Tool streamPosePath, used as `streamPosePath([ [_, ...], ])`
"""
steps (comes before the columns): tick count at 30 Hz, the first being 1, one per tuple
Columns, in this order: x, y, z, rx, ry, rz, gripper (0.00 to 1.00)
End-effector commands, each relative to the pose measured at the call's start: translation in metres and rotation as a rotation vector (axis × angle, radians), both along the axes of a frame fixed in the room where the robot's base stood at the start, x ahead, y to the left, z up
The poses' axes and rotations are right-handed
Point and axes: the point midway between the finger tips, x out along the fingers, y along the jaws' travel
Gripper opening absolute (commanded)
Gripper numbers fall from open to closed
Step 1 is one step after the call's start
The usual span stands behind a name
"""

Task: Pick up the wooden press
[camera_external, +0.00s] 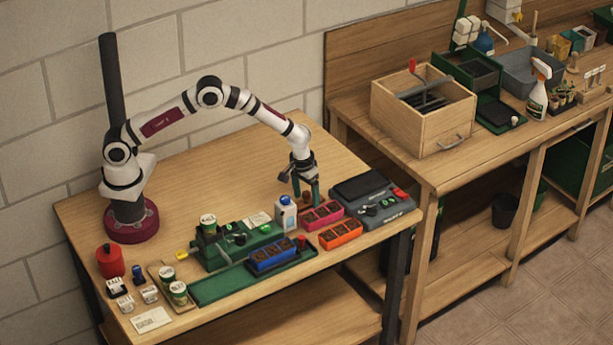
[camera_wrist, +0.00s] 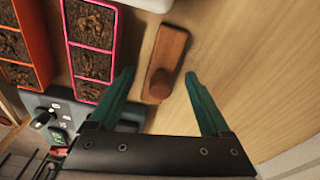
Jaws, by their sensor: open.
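The wooden press (camera_wrist: 170,50) is a reddish-brown flat block with a rounded knob, lying on the light wooden table. In the wrist view my gripper (camera_wrist: 159,75) is open, with its two green fingers on either side of the press's knob end. I see a gap between each finger and the wood. In the external view my gripper (camera_external: 306,200) points down at the table behind the pink tray, and the press is mostly hidden between its fingers. I cannot tell the exact fingertip height.
The pink seedling tray (camera_wrist: 92,40) lies close to the left finger in the wrist view, with the orange tray (camera_wrist: 25,45) beyond it. A grey scale (camera_external: 365,190) stands right of the gripper. A white bottle (camera_external: 285,214) stands to its left. The table behind is clear.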

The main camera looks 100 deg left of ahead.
Motion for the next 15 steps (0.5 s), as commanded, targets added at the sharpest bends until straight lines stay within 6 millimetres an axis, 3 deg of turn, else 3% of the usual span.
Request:
streamPosePath([
  [6, 0.0004, 0.0004, -0.002, 0.0, -0.001, 0.0, 0.82],
  [15, 0.0002, 0.0003, -0.0017, 0.001, 0.0, -0.001, 0.29],
])
